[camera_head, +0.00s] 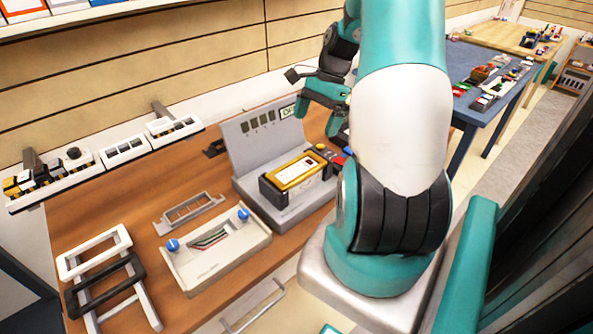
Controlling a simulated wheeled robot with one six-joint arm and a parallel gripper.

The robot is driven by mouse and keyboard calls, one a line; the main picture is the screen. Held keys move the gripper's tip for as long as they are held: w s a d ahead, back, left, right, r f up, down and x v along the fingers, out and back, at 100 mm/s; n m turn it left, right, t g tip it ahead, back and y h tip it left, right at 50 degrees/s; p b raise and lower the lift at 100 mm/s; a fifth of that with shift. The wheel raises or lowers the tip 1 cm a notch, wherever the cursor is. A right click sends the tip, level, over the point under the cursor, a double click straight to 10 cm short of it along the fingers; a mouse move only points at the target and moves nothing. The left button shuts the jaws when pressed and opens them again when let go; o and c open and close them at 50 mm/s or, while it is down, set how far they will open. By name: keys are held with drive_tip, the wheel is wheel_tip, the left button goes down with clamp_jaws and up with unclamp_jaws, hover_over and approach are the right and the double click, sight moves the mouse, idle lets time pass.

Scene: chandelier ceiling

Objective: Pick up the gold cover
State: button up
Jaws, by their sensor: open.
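The gold cover (297,172) is a rectangular gold frame with a pale label in its middle. It lies on top of a black block on the grey testing fixture (240,190), at the centre of the camera view. My gripper (318,120) is above and behind the cover, near the upright back panel of the fixture. Its jaws are open and apart from the cover. My arm hides part of the gripper and the right side of the fixture.
A grey device with blue knobs (215,252), a small grey rack (188,213) and black and white frames (104,272) stand left on the wooden table (85,207). Wall trays (125,150) run behind. A blue table (480,68) with several items stands back right.

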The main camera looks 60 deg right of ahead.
approach(297, 170)
drive_tip(key=x, duration=0.2)
drive_tip(key=shift+s+f, duration=0.1)
drive_tip(key=shift+f, duration=0.25)
drive_tip(key=shift+w+p+x, duration=0.2)
drive_tip(key=shift+p+x, duration=0.65)
drive_tip(key=shift+x, duration=1.85)
drive_tip(key=shift+a+r, duration=0.1)
drive_tip(key=c, duration=0.9)
